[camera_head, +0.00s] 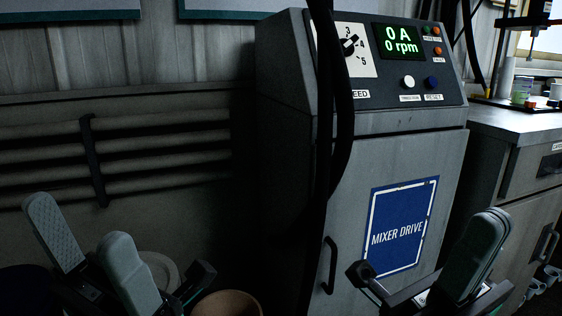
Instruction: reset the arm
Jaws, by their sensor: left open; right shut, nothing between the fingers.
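My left gripper (88,240) is at the lower left, its two grey padded fingers apart with nothing between them. My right gripper (477,252) is at the lower right, its fingers together and empty, in front of the cabinet's lower right side. The grey mixer drive cabinet (400,160) stands in the middle, with a blue "MIXER DRIVE" sign on its door. Its green display (399,40) reads 0 A and 0 rpm. A speed dial (348,46) sits on a white plate, partly hidden by a black cable. Neither gripper touches the cabinet's controls.
A black cable (343,110) hangs in front of the cabinet. A white button (408,82) and a dark blue button (432,82) are on the panel. A brown round container (227,304) is at the bottom. A bench (515,122) stands right; pipes (165,155) run along the left wall.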

